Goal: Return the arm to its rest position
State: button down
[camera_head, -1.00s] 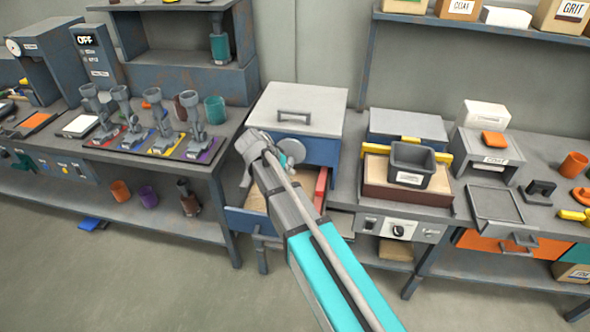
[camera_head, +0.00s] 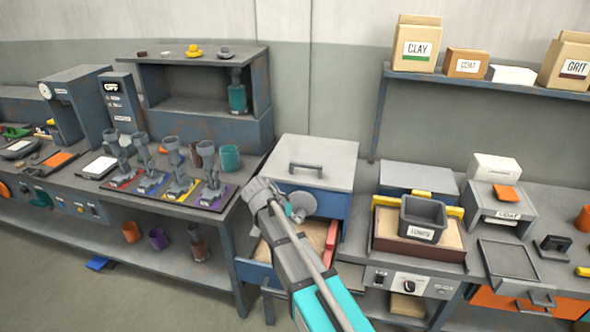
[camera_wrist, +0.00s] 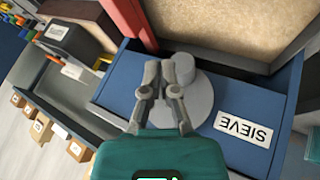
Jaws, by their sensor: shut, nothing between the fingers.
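My arm reaches up from the lower edge of the head view to the front of a blue box with a grey lid (camera_head: 318,158). In the wrist view my gripper (camera_wrist: 160,68) is shut and empty. Its fingertips are beside or in front of a round grey knob (camera_wrist: 194,98) on a blue panel with a SIEVE label (camera_wrist: 243,129); I cannot tell if they touch it. The knob also shows in the head view (camera_head: 302,205). My fingers are mostly hidden by my wrist there.
An open drawer (camera_head: 258,274) with a tan inside and red side lies below the blue box. A dark grey bin (camera_head: 424,212) stands to the right. Several grey tools stand on coloured mats on the left bench (camera_head: 245,170). A shelf (camera_head: 480,86) with bags and boxes hangs upper right.

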jog(key=shift+d, duration=0.1)
jog(key=s+d+y, duration=0.1)
jog(key=s+d, duration=0.1)
jog(key=d, duration=0.1)
jog(key=s+d+f+n+g+y, duration=0.1)
jog(key=s+d, duration=0.2)
jog(key=s+d+f+g+y, duration=0.1)
jog(key=s+d, duration=0.1)
jog(key=d, duration=0.2)
jog(key=shift+s+n+p, duration=0.3)
jog(key=shift+n, duration=0.1)
jog(key=s+d+n+g+y, duration=0.1)
jog(key=s+d+n+y, duration=0.1)
jog(key=s+d, duration=0.4)
jog(key=s+y, duration=0.1)
jog(key=s, duration=0.2)
jog(key=shift+s+d+f+y+p, duration=0.15)
jog(key=shift+d+f+y+p, duration=0.15)
jog(key=shift+d+y, duration=0.1)
dwell(1.0)
